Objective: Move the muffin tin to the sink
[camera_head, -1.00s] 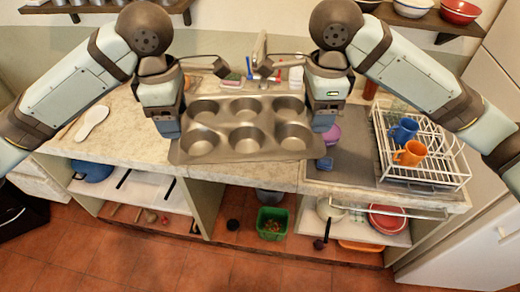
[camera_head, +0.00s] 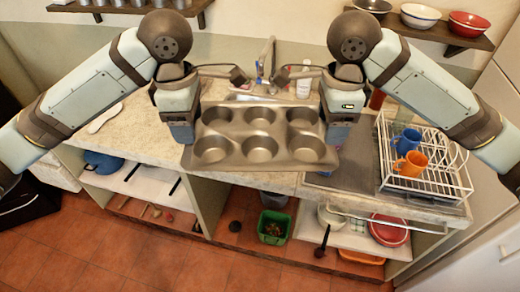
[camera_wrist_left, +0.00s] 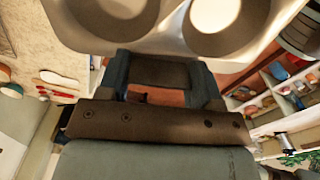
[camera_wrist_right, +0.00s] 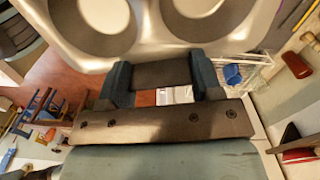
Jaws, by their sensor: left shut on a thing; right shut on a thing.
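The grey metal muffin tin (camera_head: 236,150), with two rows of round cups, is held between my two grippers in the head view. My left gripper (camera_head: 181,134) is shut on its left end, and my right gripper (camera_head: 338,134) is shut on its right end. The tin's underside or edge also fills the top of the left wrist view (camera_wrist_left: 170,38) and the right wrist view (camera_wrist_right: 148,35). The tin appears to be above the counter's front part. A faucet (camera_head: 270,55) stands behind it; the sink basin is mostly hidden by the tin.
A white dish rack (camera_head: 455,185) with a blue cup (camera_head: 407,140) and an orange cup (camera_head: 411,164) stands on the right. A white spoon (camera_head: 105,117) lies on the left counter (camera_head: 95,145). Bottles stand by the faucet. Wall shelves with bowls hang above.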

